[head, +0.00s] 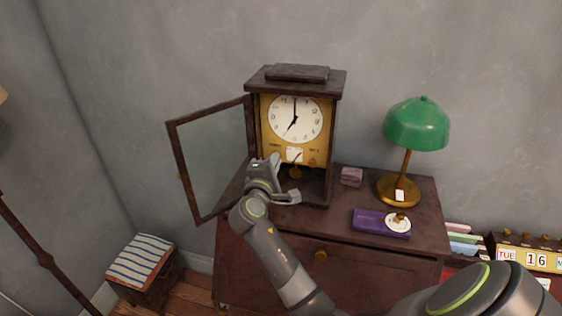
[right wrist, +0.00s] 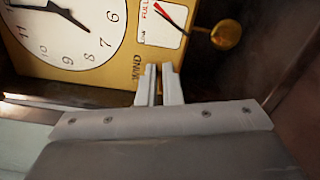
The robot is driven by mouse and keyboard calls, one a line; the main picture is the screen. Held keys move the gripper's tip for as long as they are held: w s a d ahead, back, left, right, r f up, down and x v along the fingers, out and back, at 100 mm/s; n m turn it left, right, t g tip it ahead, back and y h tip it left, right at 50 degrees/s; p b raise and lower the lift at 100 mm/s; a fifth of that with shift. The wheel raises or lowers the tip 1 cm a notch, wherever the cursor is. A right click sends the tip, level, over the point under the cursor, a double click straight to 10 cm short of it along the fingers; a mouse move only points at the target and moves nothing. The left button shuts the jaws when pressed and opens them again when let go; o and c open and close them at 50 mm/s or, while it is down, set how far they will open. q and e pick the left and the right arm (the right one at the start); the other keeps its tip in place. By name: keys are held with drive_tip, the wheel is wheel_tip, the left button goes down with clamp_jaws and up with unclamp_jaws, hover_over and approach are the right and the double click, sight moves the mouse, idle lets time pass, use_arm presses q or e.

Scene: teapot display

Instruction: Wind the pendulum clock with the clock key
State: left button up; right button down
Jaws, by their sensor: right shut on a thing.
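The pendulum clock (head: 296,120) stands on the cabinet, its glass door (head: 213,160) swung open to the left. Its white dial, a small gauge card and the brass pendulum bob (head: 295,172) show. In the right wrist view, the gauge's red needle points toward FULL, beside the bob (right wrist: 228,35). My right gripper (head: 272,163) is at the lower left of the clock's front. In the right wrist view, its fingers (right wrist: 160,85) are close together just below the WIND label. They are shut on what seems to be the clock key, which the fingers hide. My left gripper is not in view.
A green lamp (head: 417,125) stands right of the clock. A purple box (head: 366,222) with a small brass thing on a white disc and a small pinkish box (head: 351,177) lie on the cabinet. A striped stool (head: 140,260) stands at lower left. The open door borders my gripper's left side.

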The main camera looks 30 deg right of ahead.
use_arm(q)
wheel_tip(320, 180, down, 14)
drive_tip(key=b, duration=1.4)
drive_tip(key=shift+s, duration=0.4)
use_arm(e)
drive_tip(key=shift+w+a+r+m, duration=0.1)
drive_tip(key=shift+w+m, duration=0.05)
drive_tip(key=shift+m, duration=4.1)
drive_tip(key=shift+w+a+r+m, duration=0.1)
drive_tip(key=shift+m, duration=4.15)
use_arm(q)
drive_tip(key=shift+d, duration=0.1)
use_arm(e)
drive_tip(key=c, duration=1.7)
unclamp_jaws()
drive_tip(key=shift+s+d, duration=0.1)
drive_tip(key=shift+d, duration=0.05)
drive_tip(key=shift+o, duration=0.5)
drive_tip(key=shift+d+f, duration=0.15)
drive_tip(key=shift+f, duration=0.15)
